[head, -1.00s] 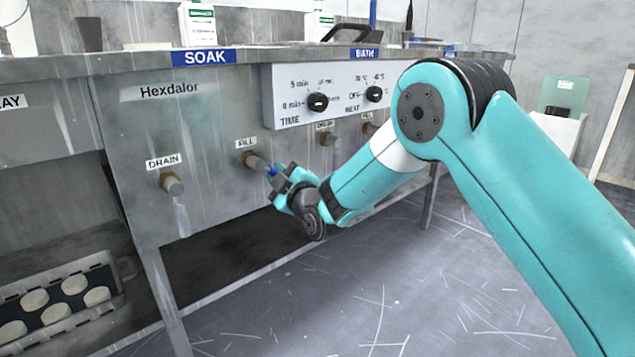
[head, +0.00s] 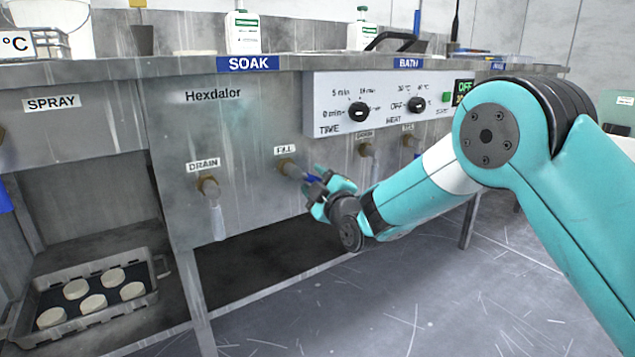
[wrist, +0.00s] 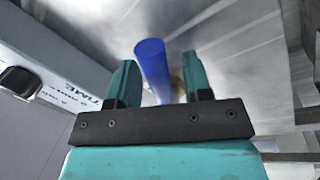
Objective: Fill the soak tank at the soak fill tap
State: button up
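The soak fill tap (head: 287,168) is a brass tap under the FILL label on the steel front of the soak tank (head: 240,130), below the SOAK sign. My gripper (head: 316,181) is at this tap, pointing at the tank front. In the wrist view, a blue lever (wrist: 152,68) stands between my two open fingers (wrist: 160,85). The lever is close to the left finger, with a gap on the right; I cannot tell whether it touches. Brass shows behind it. The tap outlet is mostly hidden by my gripper, and the inside of the tank is not visible.
The drain tap (head: 208,187) with its pale spout is left of the fill tap. A control panel (head: 385,103) with knobs and more taps are to the right. A tray (head: 150,300) of several pale discs sits on the lower shelf. The floor in front is clear.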

jog(key=shift+s+d, duration=0.2)
jog(key=shift+s, duration=0.1)
jog(key=b+v, duration=1)
jog(key=v, duration=0.6)
jog(key=shift+s+d, duration=0.2)
jog(key=shift+s, duration=0.1)
dwell(0.5)
